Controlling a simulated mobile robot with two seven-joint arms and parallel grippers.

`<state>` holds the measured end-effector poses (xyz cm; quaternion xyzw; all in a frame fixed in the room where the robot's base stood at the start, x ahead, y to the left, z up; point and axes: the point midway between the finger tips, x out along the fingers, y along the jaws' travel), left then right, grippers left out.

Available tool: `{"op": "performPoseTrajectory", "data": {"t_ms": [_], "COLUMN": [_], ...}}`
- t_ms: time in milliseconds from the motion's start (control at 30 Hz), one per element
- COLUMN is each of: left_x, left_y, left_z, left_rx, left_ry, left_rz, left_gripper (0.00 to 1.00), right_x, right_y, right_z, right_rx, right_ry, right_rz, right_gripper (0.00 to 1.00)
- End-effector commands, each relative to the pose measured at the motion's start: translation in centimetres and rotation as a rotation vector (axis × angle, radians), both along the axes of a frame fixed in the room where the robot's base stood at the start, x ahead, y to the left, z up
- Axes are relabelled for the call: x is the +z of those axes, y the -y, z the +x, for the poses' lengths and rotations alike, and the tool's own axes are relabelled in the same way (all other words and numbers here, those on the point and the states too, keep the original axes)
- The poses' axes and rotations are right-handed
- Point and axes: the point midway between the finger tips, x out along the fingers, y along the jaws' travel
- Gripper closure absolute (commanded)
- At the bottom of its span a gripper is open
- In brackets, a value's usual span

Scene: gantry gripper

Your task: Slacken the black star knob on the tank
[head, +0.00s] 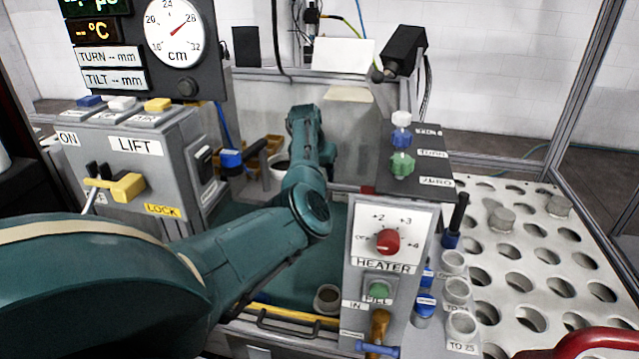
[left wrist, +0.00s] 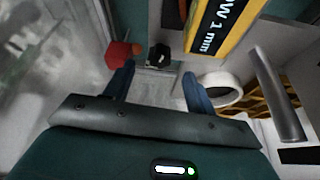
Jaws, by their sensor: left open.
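In the left wrist view a small black knob (left wrist: 158,56), likely the star knob, sits on a pale grey block beyond my fingertips. Its lobes are too blurred to make out. My left gripper (left wrist: 157,82) is open, its two blue fingers apart with the knob just ahead of the gap, apart from it as far as I can tell. In the head view my left arm reaches over the tank (head: 335,255), whose teal inside shows. Its gripper end and the black knob are not discernible there. My right gripper is in neither view.
A red knob (left wrist: 120,53) is close left of the black one; a white ring-shaped cup (left wrist: 219,89) and a grey bar (left wrist: 277,95) are to the right. The heater panel (head: 389,235) and lift box (head: 135,160) flank my arm.

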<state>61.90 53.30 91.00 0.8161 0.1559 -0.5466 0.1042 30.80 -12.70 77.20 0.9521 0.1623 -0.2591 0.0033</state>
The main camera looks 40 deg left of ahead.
Motion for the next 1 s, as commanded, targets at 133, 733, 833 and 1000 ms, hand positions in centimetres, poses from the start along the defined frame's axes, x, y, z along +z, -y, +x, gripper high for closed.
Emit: {"op": "performPoseTrajectory", "data": {"t_ms": [133, 733, 833, 1000], "left_x": [-2.2, -4.3, -4.3, -4.3], "left_y": [-0.3, -0.7, -0.7, -0.7], "left_z": [0.8, 1.7, 1.7, 1.7], "left_rx": [0.000, 0.002, 0.002, 0.001], "left_ry": [0.000, 0.002, 0.002, 0.002], "left_rz": [-0.002, 0.001, 0.000, 0.000], "left_gripper": [0.44, 0.44, 0.47, 0.61], "right_x": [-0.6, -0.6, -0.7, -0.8], "right_y": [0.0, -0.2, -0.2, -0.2], "right_z": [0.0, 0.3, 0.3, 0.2], "right_rx": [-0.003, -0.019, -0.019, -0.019], "right_ry": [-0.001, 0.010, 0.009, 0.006], "right_rz": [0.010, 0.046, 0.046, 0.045], "right_gripper": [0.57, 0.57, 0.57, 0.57]}}
